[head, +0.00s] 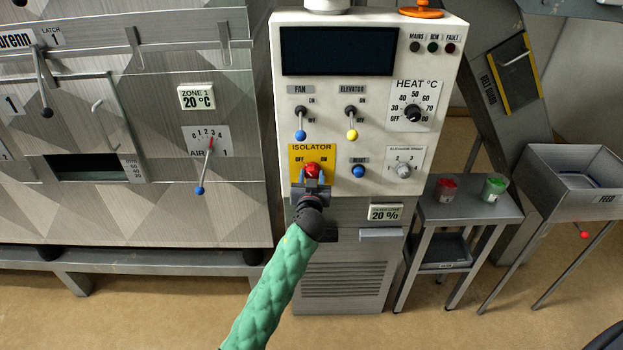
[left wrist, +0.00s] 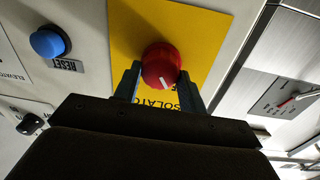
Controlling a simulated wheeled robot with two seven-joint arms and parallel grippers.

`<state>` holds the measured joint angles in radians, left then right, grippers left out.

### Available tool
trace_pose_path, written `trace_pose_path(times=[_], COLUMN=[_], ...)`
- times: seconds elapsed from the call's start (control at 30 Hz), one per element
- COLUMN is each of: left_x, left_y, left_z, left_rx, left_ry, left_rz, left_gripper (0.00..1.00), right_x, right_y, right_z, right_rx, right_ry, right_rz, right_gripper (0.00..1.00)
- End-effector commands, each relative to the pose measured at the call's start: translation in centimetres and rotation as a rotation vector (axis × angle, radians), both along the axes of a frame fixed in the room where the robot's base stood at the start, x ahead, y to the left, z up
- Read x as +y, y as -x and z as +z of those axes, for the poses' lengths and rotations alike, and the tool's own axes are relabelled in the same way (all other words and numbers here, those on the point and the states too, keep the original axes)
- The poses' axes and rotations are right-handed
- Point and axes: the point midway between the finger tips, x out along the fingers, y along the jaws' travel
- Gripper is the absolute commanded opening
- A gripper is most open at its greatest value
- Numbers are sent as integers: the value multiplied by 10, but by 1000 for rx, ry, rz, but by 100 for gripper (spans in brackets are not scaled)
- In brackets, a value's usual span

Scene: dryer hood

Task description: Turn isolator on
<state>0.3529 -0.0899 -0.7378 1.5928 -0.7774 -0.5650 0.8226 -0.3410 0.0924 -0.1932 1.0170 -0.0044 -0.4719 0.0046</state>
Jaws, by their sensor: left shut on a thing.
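The isolator is a red rotary knob (head: 312,170) on a yellow plate (head: 297,152) marked OFF on the left and ON on the right, low on the white control panel. My left gripper (head: 313,180) has come up from below and is shut on the knob. In the left wrist view the two fingers stand on either side of the red knob (left wrist: 161,66), and its white pointer mark shows near the lower middle. That view is turned over, so the ISOLATOR lettering is upside down and partly covered. The knob's exact setting is hard to read. My right gripper is not in view.
A blue RESET button (head: 359,171) is just right of the isolator. FAN (head: 300,124) and ELEVATOR (head: 351,124) levers hang above it. The panel's display (head: 338,51) is dark. A small table (head: 464,209) with two jars stands to the right.

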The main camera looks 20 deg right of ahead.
Motion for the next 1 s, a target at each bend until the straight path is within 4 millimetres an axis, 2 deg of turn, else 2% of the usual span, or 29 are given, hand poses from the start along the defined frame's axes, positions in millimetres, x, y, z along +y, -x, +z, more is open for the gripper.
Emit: trace_pose_path(times=[0.2,0.43,1.0], left_x=[-1,-2,-5], left_y=[0,0,1], left_z=[0,0,-1], left_rx=[-52,-114,-263], left_ry=[-184,-396,-918], left_rz=[0,0,-2], left_gripper=[18,18,18], right_x=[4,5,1], right_y=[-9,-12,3], right_z=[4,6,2], right_rx=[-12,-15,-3], right_ry=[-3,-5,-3], right_rz=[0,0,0], right_gripper=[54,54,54])
